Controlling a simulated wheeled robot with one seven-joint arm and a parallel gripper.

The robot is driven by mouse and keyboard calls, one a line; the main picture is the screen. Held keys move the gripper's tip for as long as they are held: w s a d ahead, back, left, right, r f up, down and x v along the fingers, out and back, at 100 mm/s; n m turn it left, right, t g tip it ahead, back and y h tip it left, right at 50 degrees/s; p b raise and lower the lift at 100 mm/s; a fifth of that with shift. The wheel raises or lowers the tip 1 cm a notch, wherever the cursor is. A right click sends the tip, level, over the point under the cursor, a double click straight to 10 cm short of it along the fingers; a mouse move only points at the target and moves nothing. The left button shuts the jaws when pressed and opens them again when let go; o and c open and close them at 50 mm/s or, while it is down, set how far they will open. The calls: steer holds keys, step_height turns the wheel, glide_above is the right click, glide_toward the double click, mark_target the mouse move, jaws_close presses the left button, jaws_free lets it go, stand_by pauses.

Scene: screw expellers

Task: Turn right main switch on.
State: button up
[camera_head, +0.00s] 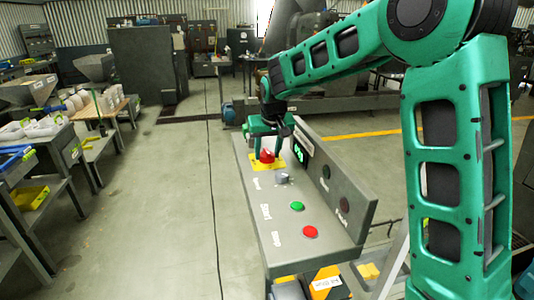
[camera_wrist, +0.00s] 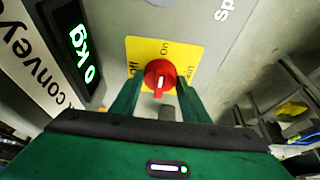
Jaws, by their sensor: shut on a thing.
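The main switch is a red rotary knob (camera_wrist: 160,77) on a yellow plate (camera_wrist: 140,47), with "On" printed above it and "Off" to its left in the wrist view. A short white mark on the knob runs roughly up and down there. In the head view the knob (camera_head: 267,156) sits at the far end of the grey console (camera_head: 245,160). My gripper (camera_head: 271,148) reaches down over it. In the wrist view my gripper (camera_wrist: 161,95) has one finger on each side of the knob and is shut on it.
The console also bears a small grey knob (camera_head: 282,178), a green button (camera_head: 297,206) and a red button (camera_head: 310,231). A raised back panel (camera_head: 335,185) with a green "0 kg" display (camera_wrist: 82,45) stands close beside my gripper. Open floor lies left of the console.

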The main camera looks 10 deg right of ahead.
steer(key=shift+w+r, duration=0.1)
steer(key=o, duration=1)
steer(key=shift+o, duration=0.2)
steer(key=v, duration=1)
steer(key=shift+r, duration=0.2)
